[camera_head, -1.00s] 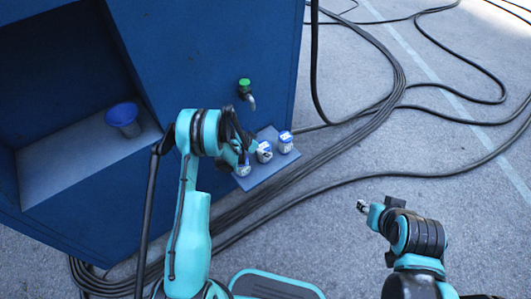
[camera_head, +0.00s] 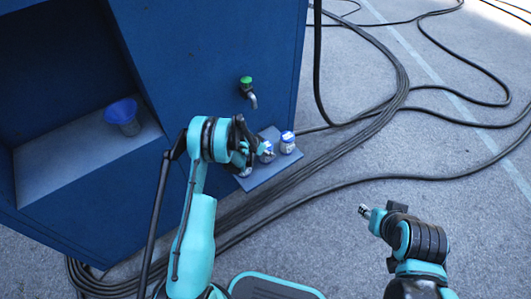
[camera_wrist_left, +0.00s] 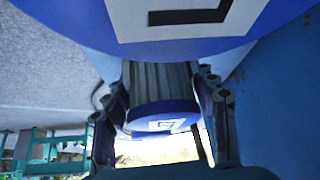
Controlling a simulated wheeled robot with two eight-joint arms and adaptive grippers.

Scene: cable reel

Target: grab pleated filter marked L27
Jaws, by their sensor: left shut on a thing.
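My left gripper (camera_head: 262,153) is at the small blue ledge (camera_head: 262,182) on the cabinet's side. In the left wrist view its fingers (camera_wrist_left: 160,112) are shut on a grey pleated filter (camera_wrist_left: 160,78) with a blue end cap, which bears a white label with a black mark. A large blue cap (camera_wrist_left: 185,38) with a similar label fills the top of that view, close to the camera. Another filter (camera_head: 287,142) with a blue top stands on the ledge to the right. Part of a filter (camera_head: 243,171) shows below the gripper. I cannot read L27 on any label. My right gripper (camera_head: 363,210) is over the floor, away from the filters.
The blue cabinet (camera_head: 200,70) carries a green-topped tap (camera_head: 247,88) above the ledge. Black cables (camera_head: 385,105) run across the grey floor beside the ledge.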

